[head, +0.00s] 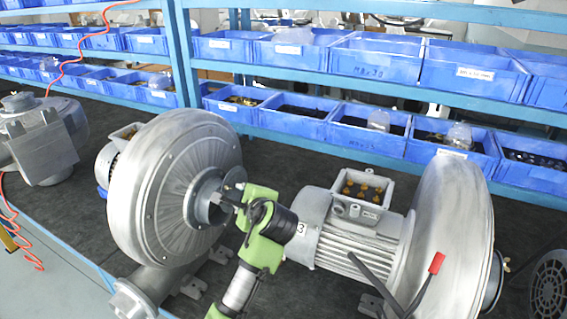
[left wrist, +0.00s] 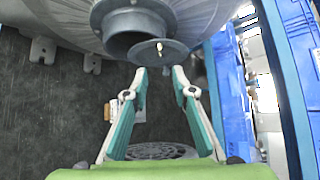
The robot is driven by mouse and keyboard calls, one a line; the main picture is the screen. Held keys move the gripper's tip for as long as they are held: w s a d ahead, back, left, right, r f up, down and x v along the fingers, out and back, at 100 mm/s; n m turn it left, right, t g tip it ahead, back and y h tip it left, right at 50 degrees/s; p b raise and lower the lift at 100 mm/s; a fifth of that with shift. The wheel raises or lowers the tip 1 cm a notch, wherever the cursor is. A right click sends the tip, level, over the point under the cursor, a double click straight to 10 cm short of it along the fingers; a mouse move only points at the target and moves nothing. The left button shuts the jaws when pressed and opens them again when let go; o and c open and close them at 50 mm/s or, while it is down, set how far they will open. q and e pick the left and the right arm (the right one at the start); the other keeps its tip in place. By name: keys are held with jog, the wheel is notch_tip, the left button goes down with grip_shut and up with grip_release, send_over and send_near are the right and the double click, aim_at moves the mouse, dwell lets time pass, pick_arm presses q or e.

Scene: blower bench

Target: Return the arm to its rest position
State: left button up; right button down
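My left arm, green and grey, reaches up from the bottom of the head view. Its left gripper (head: 228,196) is at the central hub of the left-hand grey blower (head: 165,185). In the left wrist view the two fingers (left wrist: 160,74) stand apart with an empty gap between their tips. I cannot tell whether the tips touch the plate.
Another machine (head: 40,140) stands at the left. Blue shelves (head: 330,82) with blue bins run behind the dark bench top (head: 285,165).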

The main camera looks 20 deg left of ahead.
pick_arm(q)
jog(key=s+d+f+n+g+h, duration=0.1)
jog(key=s+d+f+n+h, duration=0.1)
jog(key=s+f, duration=0.45)
jog(key=s+d+f+n+g+h, duration=0.1)
jog(key=s+d+f+n+h, duration=0.15)
jog(key=s+f, duration=0.45)
jog(key=s+d+f+n+g+h, duration=0.1)
jog(key=s+d+f+n+h, duration=0.15)
jog(key=s, duration=0.45)
jog(key=s+d+f+n+g+h, duration=0.1)
jog(key=s+d+f+n, duration=0.2)
jog(key=s, duration=0.4)
jog(key=s+d+f+n+g+h, duration=0.1)
jog(key=s+d+n+h, duration=0.1)
jog(key=s+d, duration=0.35)
notch_tip(320, 180, down, 32)
jog(key=s+a+g+b, duration=0.1)
jog(key=s+b, duration=0.1)
jog(key=b, duration=0.5)
jog(key=s+a+f+g+b, duration=0.1)
jog(key=s+f+b, duration=0.2)
jog(key=s+f, duration=0.6)
jog(key=s+a+f+b, duration=0.2)
jog(key=s+f+b, duration=0.2)
jog(key=s+f, duration=0.5)
notch_tip(320, 180, down, 7)
jog(key=shift+s+a+g+y, duration=0.2)
jog(key=shift+g+y, duration=0.1)
jog(key=shift+g, duration=0.1)
